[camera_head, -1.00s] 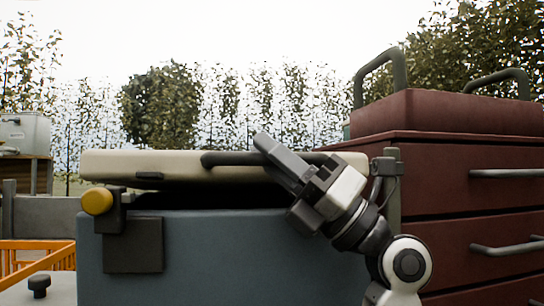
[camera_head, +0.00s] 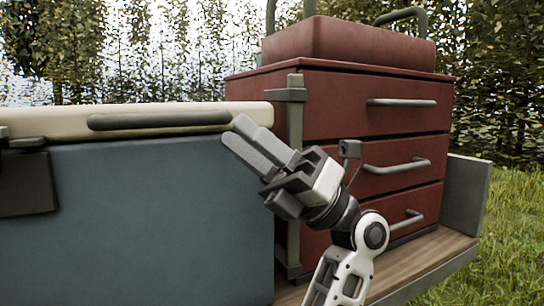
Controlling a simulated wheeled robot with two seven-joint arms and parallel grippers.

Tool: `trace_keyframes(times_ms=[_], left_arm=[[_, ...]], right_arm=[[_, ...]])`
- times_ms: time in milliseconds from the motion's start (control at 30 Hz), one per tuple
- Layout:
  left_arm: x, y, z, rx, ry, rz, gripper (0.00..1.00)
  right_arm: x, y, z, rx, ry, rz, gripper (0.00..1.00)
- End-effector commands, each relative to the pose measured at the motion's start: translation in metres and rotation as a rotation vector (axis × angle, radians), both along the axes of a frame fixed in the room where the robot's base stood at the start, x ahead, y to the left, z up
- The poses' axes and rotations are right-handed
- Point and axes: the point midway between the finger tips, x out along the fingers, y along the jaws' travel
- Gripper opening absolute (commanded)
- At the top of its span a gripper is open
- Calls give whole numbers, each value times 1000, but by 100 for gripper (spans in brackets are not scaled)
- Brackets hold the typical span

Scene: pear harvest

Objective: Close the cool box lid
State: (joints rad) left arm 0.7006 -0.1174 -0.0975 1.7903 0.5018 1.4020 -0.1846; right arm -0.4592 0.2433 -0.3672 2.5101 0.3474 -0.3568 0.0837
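The cool box (camera_head: 150,220) is blue-grey and fills the left of the view, its left part cut off. Its cream lid (camera_head: 60,118) lies level on top, with no dark gap showing along the visible front edge. A dark bar handle (camera_head: 160,120) runs along the lid's front. A dark latch plate (camera_head: 25,183) shows at the far left.
A dark red drawer cabinet (camera_head: 340,105) with grey handles stands close to the right of the box. A red case (camera_head: 350,45) sits on it. Both are near a wooden deck (camera_head: 430,255) with a grey side panel (camera_head: 466,195). Grass lies beyond.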

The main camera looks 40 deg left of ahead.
Motion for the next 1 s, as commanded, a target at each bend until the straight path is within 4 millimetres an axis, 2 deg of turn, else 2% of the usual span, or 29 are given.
trace_keyframes(times_ms=[133, 367, 867, 1000], left_arm=[[14, -15, -16, -1, 3, -2, 38], [21, -24, -27, -1, -1, 0, 38], [21, -24, -27, -2, -2, 1, 38], [21, -24, -14, -2, -2, 1, 38]], right_arm=[[-2, 0, -4, 17, 48, 1, 90], [-4, -1, -10, 21, 80, 2, 90], [-4, 0, -10, 21, 81, 4, 90], [-5, 0, -3, 11, 93, -1, 90]])
